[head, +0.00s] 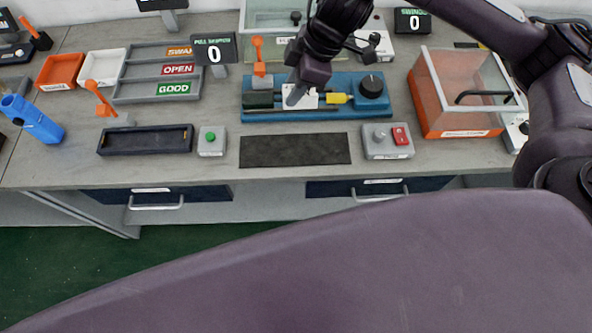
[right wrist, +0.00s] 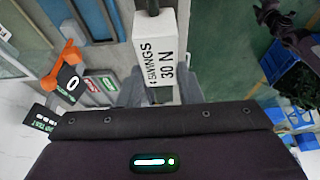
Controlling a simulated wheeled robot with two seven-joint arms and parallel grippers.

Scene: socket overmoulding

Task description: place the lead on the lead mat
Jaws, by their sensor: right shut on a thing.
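My right gripper (head: 298,97) is down at the blue fixture in the head view. A white block (right wrist: 158,52) printed "30 N" and "SWINGS" sits at the fingers. It also shows as a white patch in the head view (head: 300,101). A bare dark mat (head: 295,150), which looks like the lead mat, lies in front of the fixture. My left gripper is not in view.
The blue fixture (head: 315,113) carries a dark knob (head: 371,86) and a yellow piece (head: 339,98). Grey control boxes stand either side of the mat, with a green button (head: 211,137) and a red switch (head: 401,136). A black tray (head: 146,140) lies left; a clear-walled orange box (head: 463,123) stands right.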

